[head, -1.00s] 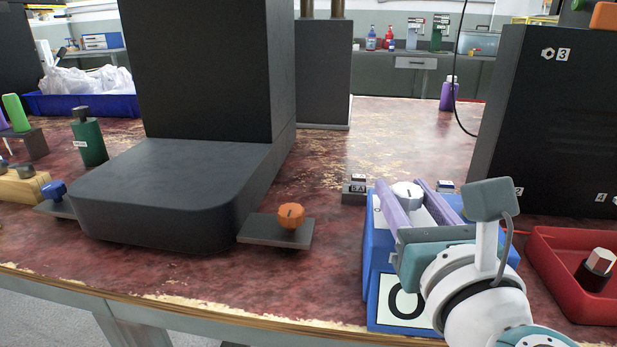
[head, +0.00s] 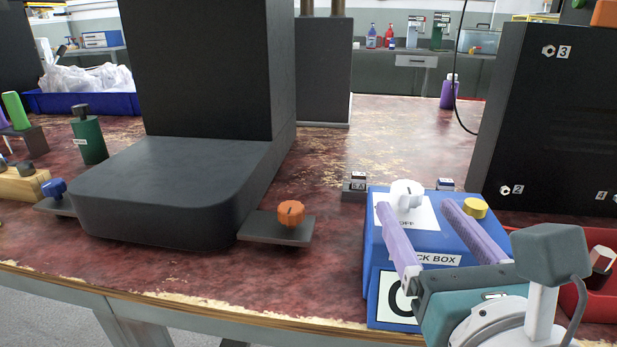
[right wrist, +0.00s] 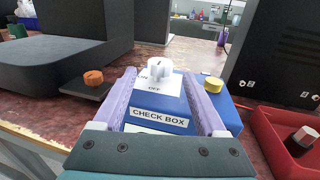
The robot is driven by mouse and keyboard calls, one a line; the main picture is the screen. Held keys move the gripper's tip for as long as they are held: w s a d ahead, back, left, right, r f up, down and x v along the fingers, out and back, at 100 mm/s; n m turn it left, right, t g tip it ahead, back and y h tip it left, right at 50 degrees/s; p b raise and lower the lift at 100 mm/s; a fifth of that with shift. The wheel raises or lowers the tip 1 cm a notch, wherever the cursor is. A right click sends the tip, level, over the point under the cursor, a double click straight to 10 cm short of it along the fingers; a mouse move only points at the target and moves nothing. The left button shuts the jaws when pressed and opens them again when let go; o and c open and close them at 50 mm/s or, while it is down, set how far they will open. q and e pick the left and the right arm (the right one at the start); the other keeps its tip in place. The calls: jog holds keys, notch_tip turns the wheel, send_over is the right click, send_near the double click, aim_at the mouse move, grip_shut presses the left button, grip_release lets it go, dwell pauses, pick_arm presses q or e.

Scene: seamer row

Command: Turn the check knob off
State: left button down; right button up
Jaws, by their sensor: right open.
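The blue check box (head: 375,248) stands at the table's front edge, with a "CHECK BOX" label on it. The white check knob (head: 407,193) sits on its top, on a white plate marked OFF in front; in the right wrist view the knob (right wrist: 160,68) shows ON to its left and OFF nearer me. I cannot tell for sure which mark it points to. My right gripper (head: 418,206) is open and empty, its two purple fingers over the box, pointing at the knob with their tips short of it and apart from it. My left gripper is not in view.
A yellow knob (head: 475,208) is on the box's right side. An orange knob (head: 291,213) on a dark plate stands left, beside a large dark machine (head: 170,190). A red tray (head: 598,308) lies right, below a black panel (head: 560,120). The table behind the box is mostly clear.

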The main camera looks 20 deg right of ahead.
jog(key=v, duration=0.5)
dwell(0.3)
